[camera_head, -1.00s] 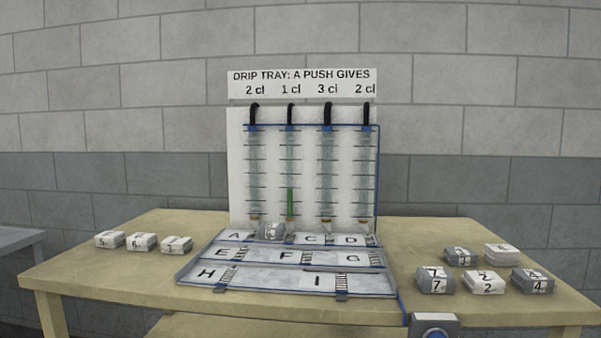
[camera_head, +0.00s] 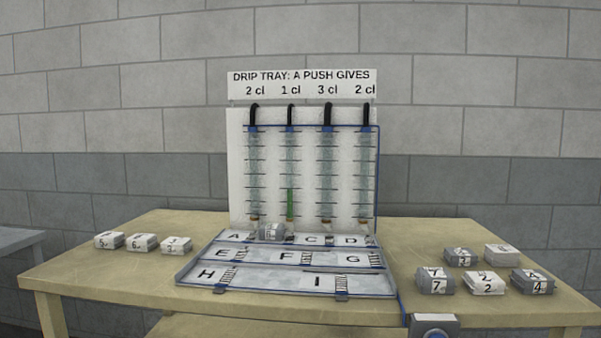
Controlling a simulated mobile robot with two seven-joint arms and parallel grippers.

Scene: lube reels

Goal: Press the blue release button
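A grey box (camera_head: 434,322) at the bottom edge of the view, at the table's front edge, carries a round blue button (camera_head: 433,334). The button is cut off by the bottom of the picture, so I cannot tell whether it is pressed in. Neither of my grippers shows in the view.
A stepped tray (camera_head: 290,279) with lettered slots stands mid-table (camera_head: 110,277) below a white panel with tubes, one holding green liquid (camera_head: 290,204). A grey block (camera_head: 272,232) sits by slot B. Numbered blocks lie left (camera_head: 141,243) and right (camera_head: 486,283).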

